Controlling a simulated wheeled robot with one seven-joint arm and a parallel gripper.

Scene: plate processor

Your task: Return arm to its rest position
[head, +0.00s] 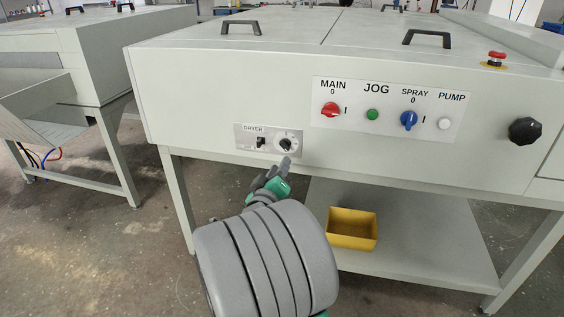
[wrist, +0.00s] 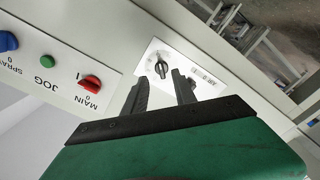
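My gripper (head: 285,165) is in front of the dryer panel (head: 241,143) on the machine's front, just below and left of the round dial (head: 286,144) in the head view. In the wrist view my gripper (wrist: 160,92) has its two dark fingers apart, with nothing between them. The dial (wrist: 161,68) shows beyond the fingertips with a gap to them. A black dryer switch (head: 261,142) is left of the dial; in the wrist view it is partly hidden by a finger. My grey and green arm reaches up from the bottom of the head view.
The main panel (head: 345,127) holds a red MAIN knob (head: 330,109), a green button (head: 373,114), a blue SPRAY knob (head: 408,120) and a white button (head: 444,124). A black knob (head: 525,131) is at right. A yellow bin (head: 352,228) sits on the lower shelf (head: 420,254).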

